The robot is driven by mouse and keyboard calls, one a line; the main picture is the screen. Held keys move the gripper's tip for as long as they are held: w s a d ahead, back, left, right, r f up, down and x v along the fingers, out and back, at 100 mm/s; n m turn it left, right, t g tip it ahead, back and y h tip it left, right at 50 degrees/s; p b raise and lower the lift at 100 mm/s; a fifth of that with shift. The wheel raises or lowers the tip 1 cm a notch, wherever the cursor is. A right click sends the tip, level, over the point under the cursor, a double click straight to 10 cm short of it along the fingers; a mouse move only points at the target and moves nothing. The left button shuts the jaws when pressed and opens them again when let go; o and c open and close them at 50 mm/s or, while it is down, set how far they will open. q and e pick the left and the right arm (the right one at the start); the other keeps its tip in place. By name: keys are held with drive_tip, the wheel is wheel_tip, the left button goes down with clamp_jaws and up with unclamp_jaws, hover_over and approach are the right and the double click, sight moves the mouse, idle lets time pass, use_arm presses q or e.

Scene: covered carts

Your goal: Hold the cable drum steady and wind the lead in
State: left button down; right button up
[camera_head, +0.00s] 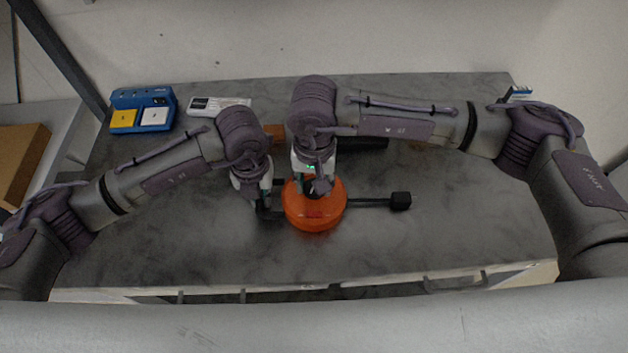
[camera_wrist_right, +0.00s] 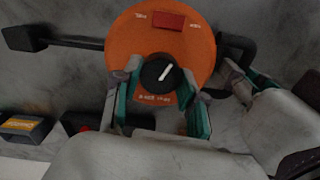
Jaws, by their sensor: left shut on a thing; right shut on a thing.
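The orange cable drum (camera_head: 314,218) sits near the middle of the grey tabletop, its round face up. In the right wrist view the drum (camera_wrist_right: 140,42) has a red label and a black knob (camera_wrist_right: 159,74) with a white line. My right gripper (camera_head: 314,192) is over the drum, shut on the knob. A dark handle (camera_wrist_right: 238,48) stands at the drum's side; my left gripper (camera_head: 262,206) is shut on it. The black lead (camera_head: 370,203) runs out to the right, straight, ending in a black block (camera_head: 401,201).
A blue box (camera_head: 158,119) with yellow and white squares stands at the back left, beside a white packet (camera_head: 220,104). A brown block (camera_head: 274,131) and a dark item (camera_head: 362,143) lie behind my arms. The tabletop (camera_head: 470,215) right of the lead is clear.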

drive_tip(key=m, duration=1.4)
idle(0.4)
drive_tip(key=o, duration=1.1)
drive_tip(key=shift+o, duration=0.2)
drive_tip(key=shift+r, duration=0.1)
wheel_tip(320, 180, up, 12)
